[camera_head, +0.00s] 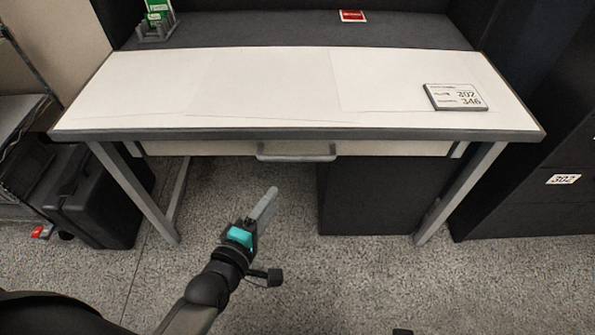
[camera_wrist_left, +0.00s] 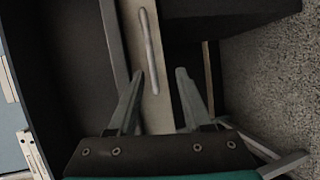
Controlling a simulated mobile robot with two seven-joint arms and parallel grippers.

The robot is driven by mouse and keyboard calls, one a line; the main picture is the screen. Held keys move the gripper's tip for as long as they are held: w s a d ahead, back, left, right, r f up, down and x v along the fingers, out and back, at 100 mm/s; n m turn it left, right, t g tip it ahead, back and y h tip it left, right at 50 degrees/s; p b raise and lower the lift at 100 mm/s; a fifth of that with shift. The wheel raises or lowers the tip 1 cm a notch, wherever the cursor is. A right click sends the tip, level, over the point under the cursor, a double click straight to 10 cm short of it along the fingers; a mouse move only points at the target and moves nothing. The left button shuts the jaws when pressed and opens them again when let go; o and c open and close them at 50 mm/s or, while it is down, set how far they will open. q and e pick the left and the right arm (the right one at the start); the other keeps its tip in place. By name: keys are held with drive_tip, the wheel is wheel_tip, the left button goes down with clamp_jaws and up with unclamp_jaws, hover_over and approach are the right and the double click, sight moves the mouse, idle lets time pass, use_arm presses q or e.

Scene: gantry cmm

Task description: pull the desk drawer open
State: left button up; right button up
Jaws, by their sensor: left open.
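The desk drawer (camera_head: 400,149) is a pale front under the desktop's front edge and looks shut. Its grey bar handle (camera_head: 297,152) sits at the middle of the front. My left gripper (camera_head: 268,202) is in front of and below the handle, apart from it. In the left wrist view its two fingers (camera_wrist_left: 160,74) are open with nothing held. The handle (camera_wrist_left: 149,50) shows there beyond the fingertips, roughly lengthwise between their lines, on the pale drawer front (camera_wrist_left: 155,112). My right gripper is not seen.
The white desktop (camera_head: 270,80) carries a small numbered sign (camera_head: 455,97) at the right. Desk legs stand at both sides. A black case (camera_head: 95,195) is at the left and a dark cabinet (camera_head: 370,195) is under the desk. The floor in front is clear.

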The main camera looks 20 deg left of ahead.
sight(296, 160)
use_arm(q)
drive_tip(key=shift+n+t, duration=0.3)
drive_tip(key=shift+r+b+x, duration=0.25)
drive_tip(key=shift+b+x, duration=0.85)
drive_tip(key=shift+x, duration=1.45)
drive_tip(key=shift+r+b+x, duration=0.2)
drive_tip(key=shift+b+x, duration=0.9)
drive_tip(key=shift+x, duration=1.45)
drive_tip(key=shift+r+b+x, duration=0.25)
drive_tip(key=shift+b+x, duration=0.85)
drive_tip(key=shift+x, duration=1.45)
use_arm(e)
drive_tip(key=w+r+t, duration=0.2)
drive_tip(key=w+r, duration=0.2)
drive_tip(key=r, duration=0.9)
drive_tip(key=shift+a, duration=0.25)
use_arm(q)
drive_tip(key=shift+w, duration=0.15)
drive_tip(key=shift+c, duration=0.3)
clamp_jaws()
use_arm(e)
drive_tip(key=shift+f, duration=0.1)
